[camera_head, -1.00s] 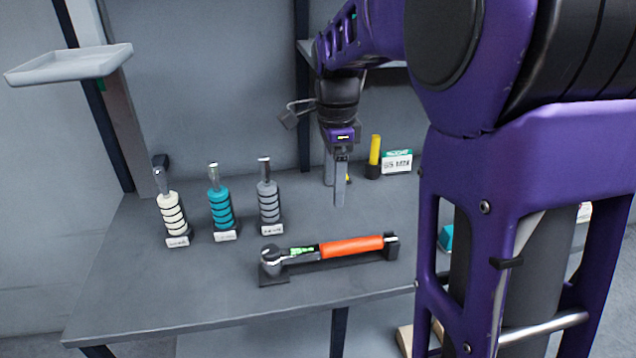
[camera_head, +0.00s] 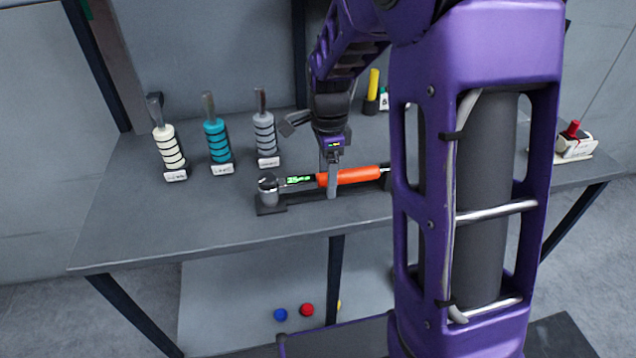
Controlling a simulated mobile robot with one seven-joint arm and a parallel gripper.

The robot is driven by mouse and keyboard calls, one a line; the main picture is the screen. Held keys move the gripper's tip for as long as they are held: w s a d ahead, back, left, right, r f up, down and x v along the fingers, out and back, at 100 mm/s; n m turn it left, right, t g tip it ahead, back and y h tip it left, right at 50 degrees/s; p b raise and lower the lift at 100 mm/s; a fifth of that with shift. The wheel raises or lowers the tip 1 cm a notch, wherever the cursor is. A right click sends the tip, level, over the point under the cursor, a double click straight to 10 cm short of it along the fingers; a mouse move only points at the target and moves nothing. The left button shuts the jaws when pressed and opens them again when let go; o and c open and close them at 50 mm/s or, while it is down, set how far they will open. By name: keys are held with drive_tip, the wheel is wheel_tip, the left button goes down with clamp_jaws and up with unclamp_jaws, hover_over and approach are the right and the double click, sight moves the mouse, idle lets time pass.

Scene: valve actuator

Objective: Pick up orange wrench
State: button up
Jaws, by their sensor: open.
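The orange wrench (camera_head: 352,176) lies horizontally in a dark holder (camera_head: 272,211) near the front of the grey table. Its metal head is at the left, a green display sits on its shaft, and its orange handle is at the right. My gripper (camera_head: 332,190) points down over the wrench, with its fingers at the left end of the orange handle. One finger shows in front of the handle; the other is mostly hidden. The jaws are open. My arm hides the right end of the holder.
White (camera_head: 168,148), teal (camera_head: 217,142) and grey (camera_head: 264,135) ringed tools stand in a row behind the wrench. A yellow-handled item (camera_head: 373,84) stands at the back. A device with a red knob (camera_head: 573,130) is at the right. The table's left front is clear.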

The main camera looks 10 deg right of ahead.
drive_tip(key=shift+f, duration=0.65)
clamp_jaws()
